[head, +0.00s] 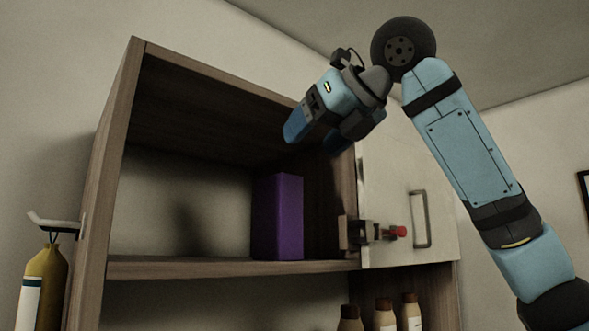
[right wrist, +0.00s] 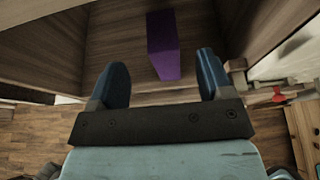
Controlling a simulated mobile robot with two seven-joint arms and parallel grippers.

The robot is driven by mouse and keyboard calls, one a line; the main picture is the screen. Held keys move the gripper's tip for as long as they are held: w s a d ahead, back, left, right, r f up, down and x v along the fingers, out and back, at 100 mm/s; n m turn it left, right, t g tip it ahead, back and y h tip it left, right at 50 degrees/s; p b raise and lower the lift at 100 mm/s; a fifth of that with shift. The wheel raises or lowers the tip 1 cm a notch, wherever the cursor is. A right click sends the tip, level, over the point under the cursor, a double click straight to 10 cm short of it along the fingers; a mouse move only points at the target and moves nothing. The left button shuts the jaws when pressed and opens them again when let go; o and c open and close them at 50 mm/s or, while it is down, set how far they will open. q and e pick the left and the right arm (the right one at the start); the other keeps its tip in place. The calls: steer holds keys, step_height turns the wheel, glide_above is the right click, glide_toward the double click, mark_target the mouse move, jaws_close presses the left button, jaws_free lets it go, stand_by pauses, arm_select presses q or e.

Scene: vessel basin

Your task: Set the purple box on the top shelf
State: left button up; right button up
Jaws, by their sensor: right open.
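The purple box (head: 278,217) stands upright on the top shelf (head: 200,267) of the wooden cabinet, toward the right side of that compartment. In the right wrist view the purple box (right wrist: 163,46) shows beyond the fingertips, between them in the picture and apart from them. My right gripper (head: 318,142) is open and empty, above and in front of the box near the cabinet's upper right. Its two blue fingers (right wrist: 160,78) are spread wide in the right wrist view. My left gripper is in neither view.
A white door panel with a handle (head: 420,219) is at the compartment's right. A bracket with a red knob (head: 398,232) sticks out beside it. Several bottles (head: 383,314) stand on the lower shelf. A yellow extinguisher-like bottle (head: 45,280) is at the left. The top shelf left of the box is clear.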

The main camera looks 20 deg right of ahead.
steer(key=v, duration=0.3)
steer(key=shift+s+d+r, duration=0.1)
steer(key=shift+d+r, duration=0.05)
steer(key=shift+d, duration=0.1)
stand_by(0.4)
